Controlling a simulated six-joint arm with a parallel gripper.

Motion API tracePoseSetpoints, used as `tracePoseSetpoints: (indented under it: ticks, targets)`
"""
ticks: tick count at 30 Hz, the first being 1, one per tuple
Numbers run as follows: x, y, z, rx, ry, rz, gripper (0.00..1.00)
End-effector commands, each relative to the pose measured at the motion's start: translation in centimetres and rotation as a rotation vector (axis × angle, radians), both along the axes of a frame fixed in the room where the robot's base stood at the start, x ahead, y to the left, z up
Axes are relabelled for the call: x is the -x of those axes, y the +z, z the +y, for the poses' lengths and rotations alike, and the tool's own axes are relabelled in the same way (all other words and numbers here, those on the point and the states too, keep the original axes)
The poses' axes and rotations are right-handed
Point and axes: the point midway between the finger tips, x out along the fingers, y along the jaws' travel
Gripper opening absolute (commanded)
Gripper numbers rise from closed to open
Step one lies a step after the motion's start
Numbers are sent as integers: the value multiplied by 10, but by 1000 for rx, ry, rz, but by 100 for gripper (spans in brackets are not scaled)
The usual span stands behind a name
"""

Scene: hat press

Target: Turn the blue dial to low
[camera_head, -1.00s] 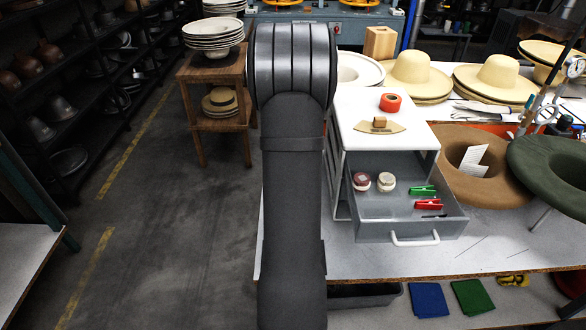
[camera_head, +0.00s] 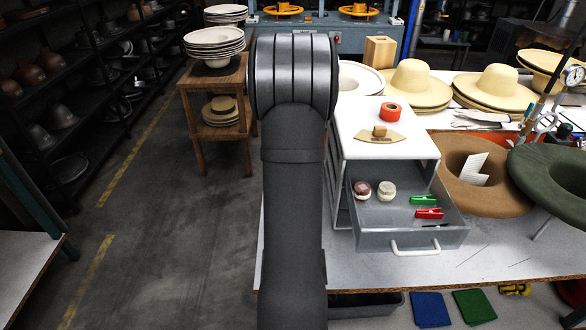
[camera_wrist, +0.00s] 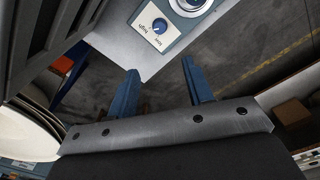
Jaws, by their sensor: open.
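The blue dial (camera_wrist: 160,25) shows in the wrist view, on a pale plate printed with "low" and "high". The plate sits on a blue-grey panel near the top edge of that view. Which mark the dial points to is too small to tell. My gripper (camera_wrist: 160,67) is open and empty, its two blue fingers spread below the dial in the picture and apart from it. In the head view my arm rises up the middle, and I make out neither the gripper nor the dial there.
A round white-rimmed fitting (camera_wrist: 190,4) sits beside the dial. In the head view, a blue machine (camera_head: 445,35) with orange wheels stands at the back. A white cabinet (camera_head: 350,120) with an open drawer (camera_head: 375,240) is right of my arm. Straw hats (camera_head: 412,78) lie beyond; open floor is left.

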Motion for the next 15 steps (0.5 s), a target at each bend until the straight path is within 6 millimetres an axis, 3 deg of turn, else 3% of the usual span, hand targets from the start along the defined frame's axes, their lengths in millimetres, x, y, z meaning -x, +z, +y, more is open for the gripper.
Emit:
tracePoseSetpoints:
  ticks: [15]
  targets:
    - [3,-6,-1,-25,-1074,-2,47]
